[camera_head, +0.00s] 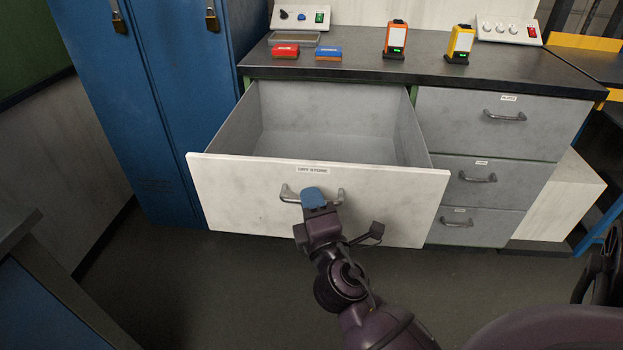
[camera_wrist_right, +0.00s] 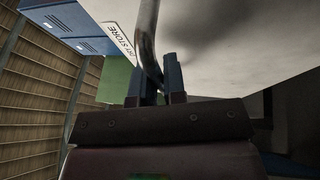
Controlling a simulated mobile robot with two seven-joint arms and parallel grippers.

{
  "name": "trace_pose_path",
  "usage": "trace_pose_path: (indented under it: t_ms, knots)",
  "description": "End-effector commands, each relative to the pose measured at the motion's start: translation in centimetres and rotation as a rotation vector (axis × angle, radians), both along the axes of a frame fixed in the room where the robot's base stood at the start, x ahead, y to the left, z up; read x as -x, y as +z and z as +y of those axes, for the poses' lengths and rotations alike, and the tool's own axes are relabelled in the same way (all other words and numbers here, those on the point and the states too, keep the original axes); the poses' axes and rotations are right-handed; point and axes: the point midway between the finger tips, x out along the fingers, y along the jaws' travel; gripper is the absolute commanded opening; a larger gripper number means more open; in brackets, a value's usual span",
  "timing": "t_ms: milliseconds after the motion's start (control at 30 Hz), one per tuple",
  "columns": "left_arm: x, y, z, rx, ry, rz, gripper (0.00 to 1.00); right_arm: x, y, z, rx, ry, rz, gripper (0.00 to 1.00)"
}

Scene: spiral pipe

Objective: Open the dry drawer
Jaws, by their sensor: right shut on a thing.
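The dry drawer (camera_head: 215,185) is pulled well out of the grey cabinet, and its inside looks empty. Its light front carries a label (camera_head: 312,170) and a curved metal handle (camera_head: 288,194). My right gripper (camera_head: 313,197) is at the middle of that front, shut on the handle, and hides the handle's centre. In the right wrist view the blue fingers (camera_wrist_right: 162,80) stand on both sides of the metal handle (camera_wrist_right: 148,42), with part of the label (camera_wrist_right: 122,42) beside it. My left gripper is not in view.
Three shut drawers (camera_head: 470,183) stand to the right of the open one. The dark worktop (camera_head: 360,65) holds red and blue boxes, two handheld devices and control panels. Blue lockers (camera_head: 150,110) stand close on the left. Floor (camera_head: 200,280) is clear in front.

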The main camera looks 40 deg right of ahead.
Motion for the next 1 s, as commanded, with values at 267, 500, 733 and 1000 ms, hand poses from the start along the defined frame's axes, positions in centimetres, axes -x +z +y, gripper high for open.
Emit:
trace_pose_path:
  t_ms: [267, 500, 733, 1000]
  knots:
    - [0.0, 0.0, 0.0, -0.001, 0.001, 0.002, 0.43, 0.0, 0.0, 0.0, 0.0, 0.0, 0.0, 0.0]
    - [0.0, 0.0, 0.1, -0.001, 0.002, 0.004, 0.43, 0.0, 0.0, 0.0, 0.0, 0.0, 0.0, 0.35]
    - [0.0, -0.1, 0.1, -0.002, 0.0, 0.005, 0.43, 0.1, 0.0, 0.0, 0.0, 0.0, 0.001, 0.35]
    - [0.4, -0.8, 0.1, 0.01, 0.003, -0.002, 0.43, 2.7, -1.1, 1.3, -0.003, -0.002, 0.01, 0.35]
